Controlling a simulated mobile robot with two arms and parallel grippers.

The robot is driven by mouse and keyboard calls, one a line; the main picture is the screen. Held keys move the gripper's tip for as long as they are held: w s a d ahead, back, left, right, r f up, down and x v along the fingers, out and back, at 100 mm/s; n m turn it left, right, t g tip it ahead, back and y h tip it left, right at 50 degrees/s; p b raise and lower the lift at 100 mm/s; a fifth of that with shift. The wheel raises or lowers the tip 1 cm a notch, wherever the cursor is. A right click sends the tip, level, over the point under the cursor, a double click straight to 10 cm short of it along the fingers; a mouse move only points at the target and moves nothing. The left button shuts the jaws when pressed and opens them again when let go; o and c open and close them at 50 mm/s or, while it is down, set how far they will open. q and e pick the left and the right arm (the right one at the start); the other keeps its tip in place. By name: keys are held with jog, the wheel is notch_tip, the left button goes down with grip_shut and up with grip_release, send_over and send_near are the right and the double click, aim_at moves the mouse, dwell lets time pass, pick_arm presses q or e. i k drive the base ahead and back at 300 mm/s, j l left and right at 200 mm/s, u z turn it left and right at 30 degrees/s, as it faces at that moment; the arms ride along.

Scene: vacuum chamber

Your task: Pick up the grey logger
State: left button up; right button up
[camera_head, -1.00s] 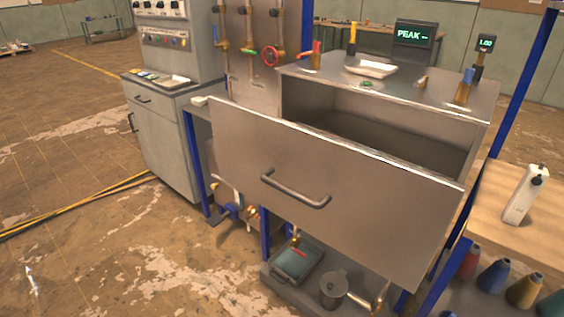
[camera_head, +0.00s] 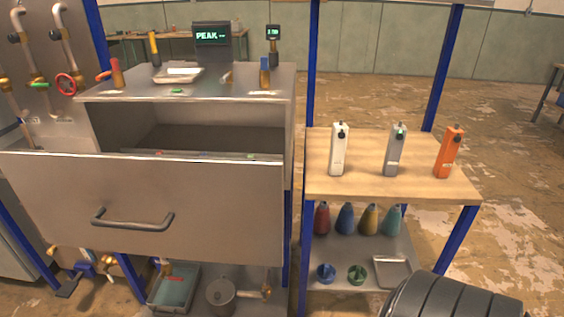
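The grey logger (camera_head: 395,151) stands upright on the wooden top of a side table (camera_head: 335,190). It has a dark knob and a small green light near its top. A white logger (camera_head: 338,152) stands to its left and an orange logger (camera_head: 448,153) to its right, both upright and apart from it. Neither of my grippers shows in the head view. A dark ribbed part, likely of my own arm, shows at the bottom right.
A large metal drawer (camera_head: 220,205) stands open left of the table. Below the tabletop, a shelf (camera_head: 325,255) holds several coloured bottles, small bowls and a metal tray (camera_head: 392,272). Blue posts (camera_head: 313,60) rise at the table's corners. The tabletop's front strip is bare.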

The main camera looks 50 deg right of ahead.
aim_at(395, 147)
jog(key=z, duration=2.25)
jog(key=l, duration=0.1)
